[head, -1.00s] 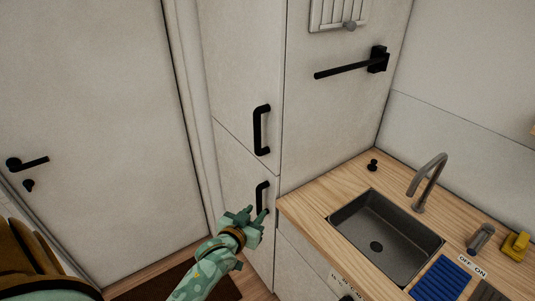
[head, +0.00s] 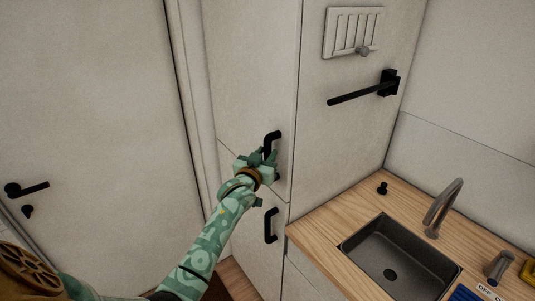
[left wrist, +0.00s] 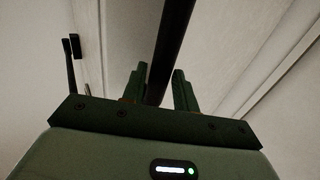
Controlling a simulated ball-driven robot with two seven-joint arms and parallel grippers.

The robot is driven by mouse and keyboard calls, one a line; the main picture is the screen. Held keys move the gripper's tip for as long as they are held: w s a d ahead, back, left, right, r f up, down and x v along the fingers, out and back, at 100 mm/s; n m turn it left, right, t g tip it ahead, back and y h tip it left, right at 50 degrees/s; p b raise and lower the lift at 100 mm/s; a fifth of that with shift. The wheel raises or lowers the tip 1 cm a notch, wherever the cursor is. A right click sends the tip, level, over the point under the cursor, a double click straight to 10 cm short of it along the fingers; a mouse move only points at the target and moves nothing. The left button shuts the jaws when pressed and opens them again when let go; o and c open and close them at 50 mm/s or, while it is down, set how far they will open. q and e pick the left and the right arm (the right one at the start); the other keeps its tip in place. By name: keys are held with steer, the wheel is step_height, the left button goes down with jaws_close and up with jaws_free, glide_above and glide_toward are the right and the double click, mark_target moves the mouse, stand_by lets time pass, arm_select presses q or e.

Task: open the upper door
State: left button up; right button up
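The upper door (head: 252,75) is a tall pale cabinet panel, shut flush with its frame. Its black bar handle (head: 273,137) is upright near the door's right edge, its lower part hidden by my gripper. My left gripper (head: 263,159) is at this handle. In the left wrist view, the two fingers (left wrist: 159,88) stand apart on either side of the dark handle bar (left wrist: 169,45), with a gap visible between them. My right gripper is not in view.
A lower door with its own black handle (head: 270,226) is below. A wooden counter (head: 330,227) with a dark sink (head: 400,257) stands at the right. A black rail (head: 362,94) sticks out from the cabinet's side. Another door (head: 85,120) is at the left.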

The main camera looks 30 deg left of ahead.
arm_select(q)
steer(key=shift+w+a, duration=0.15)
steer(key=shift+w, duration=0.65)
steer(key=shift+s, duration=0.1)
jaws_close()
